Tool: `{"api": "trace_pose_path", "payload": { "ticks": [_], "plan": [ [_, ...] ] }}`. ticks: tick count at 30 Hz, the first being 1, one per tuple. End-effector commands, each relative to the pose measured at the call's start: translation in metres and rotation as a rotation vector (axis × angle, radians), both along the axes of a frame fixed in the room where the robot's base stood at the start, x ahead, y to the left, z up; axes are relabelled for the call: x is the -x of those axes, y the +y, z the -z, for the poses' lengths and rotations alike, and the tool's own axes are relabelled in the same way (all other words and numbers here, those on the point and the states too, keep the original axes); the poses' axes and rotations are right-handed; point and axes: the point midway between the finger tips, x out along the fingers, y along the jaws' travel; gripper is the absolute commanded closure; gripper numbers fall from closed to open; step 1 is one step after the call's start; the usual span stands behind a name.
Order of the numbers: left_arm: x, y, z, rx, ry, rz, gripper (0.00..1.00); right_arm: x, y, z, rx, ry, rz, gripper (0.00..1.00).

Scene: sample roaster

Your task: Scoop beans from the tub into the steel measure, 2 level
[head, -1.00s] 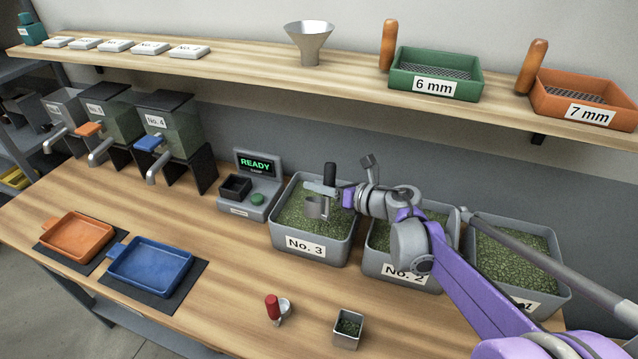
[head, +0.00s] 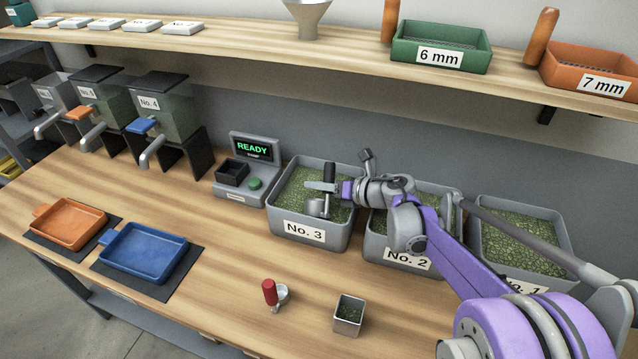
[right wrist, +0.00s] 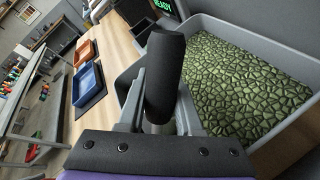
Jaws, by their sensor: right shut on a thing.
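My right gripper (head: 332,188) is shut on the black handle (right wrist: 166,70) of a steel scoop (head: 317,208). The handle stands upright between the fingers in the right wrist view. The scoop's cup is inside the tub No. 3 (head: 303,233), low at the green beans (head: 285,193); how deep it sits in them I cannot tell. Its cup is hidden in the right wrist view. The steel measure (head: 347,318), a small square cup, stands on the bench in front with green beans inside. My left gripper is not in view.
Tubs No. 2 (head: 400,259) and No. 1 (head: 540,270) stand to the right, partly behind my right arm. A red-handled small scoop (head: 270,292) is on the bench left of the measure. A scale reading READY (head: 252,149) stands left of tub No. 3.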

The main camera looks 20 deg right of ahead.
Motion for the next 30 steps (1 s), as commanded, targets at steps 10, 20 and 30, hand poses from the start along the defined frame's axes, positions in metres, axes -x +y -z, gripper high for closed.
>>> {"api": "trace_pose_path", "payload": {
  "ticks": [10, 20, 30],
  "plan": [
    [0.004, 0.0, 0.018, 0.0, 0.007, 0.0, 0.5, -0.01, -0.004, 0.028, -0.001, 0.0, 0.001, 1.0],
    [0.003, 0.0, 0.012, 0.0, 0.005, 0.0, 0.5, -0.028, -0.011, 0.017, 0.046, -0.122, 0.001, 1.0],
    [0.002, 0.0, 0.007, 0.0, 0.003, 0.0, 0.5, -0.02, -0.008, -0.006, 0.148, -0.375, 0.001, 1.0]
  ]
}}
